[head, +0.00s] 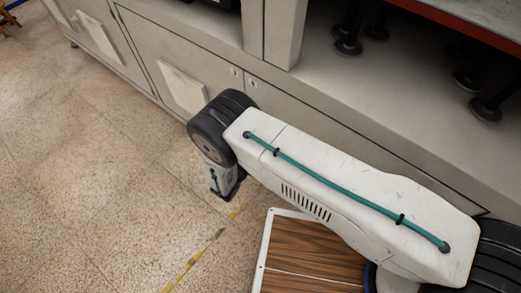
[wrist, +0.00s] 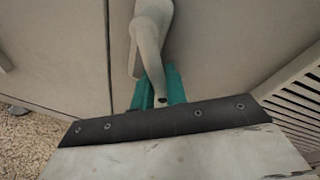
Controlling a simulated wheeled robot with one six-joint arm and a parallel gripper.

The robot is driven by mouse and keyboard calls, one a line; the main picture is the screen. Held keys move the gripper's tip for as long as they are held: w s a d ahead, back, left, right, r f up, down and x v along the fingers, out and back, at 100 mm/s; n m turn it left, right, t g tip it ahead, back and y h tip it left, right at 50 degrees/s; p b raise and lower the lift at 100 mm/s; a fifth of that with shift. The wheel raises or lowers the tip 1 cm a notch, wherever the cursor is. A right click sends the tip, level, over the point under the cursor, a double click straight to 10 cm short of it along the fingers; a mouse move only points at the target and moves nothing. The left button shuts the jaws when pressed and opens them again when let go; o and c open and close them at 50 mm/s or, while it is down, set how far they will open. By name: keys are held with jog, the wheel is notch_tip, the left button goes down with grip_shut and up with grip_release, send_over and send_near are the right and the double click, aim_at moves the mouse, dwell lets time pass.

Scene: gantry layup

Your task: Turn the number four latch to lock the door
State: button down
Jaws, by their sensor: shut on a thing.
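In the wrist view, a pale grey-beige latch handle (wrist: 150,45) with a curved grip runs down from the top of the picture in front of a grey cabinet door (wrist: 215,40). My gripper (wrist: 156,88) has its teal fingers on either side of the handle's lower end and is shut on it. The handle hangs close to upright, with a slight bend. No number shows on it, so I cannot tell which latch it is. In the head view my arm hides the gripper and this handle.
A vertical seam (wrist: 109,45) runs left of the handle. A slatted vent (wrist: 295,105) is at the right. In the head view, pale panels (head: 183,90) mark the cabinet front, a wood-topped surface (head: 310,250) lies below my arm, and speckled floor (head: 90,190) is open at left.

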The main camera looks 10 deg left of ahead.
jog(key=c, duration=1.5)
grip_release()
jog(key=shift+s, duration=0.1)
jog(key=v, duration=0.7)
jog(key=shift+s+a+r, duration=0.1)
jog(key=shift+s+a, duration=0.05)
jog(key=shift+s, duration=0.15)
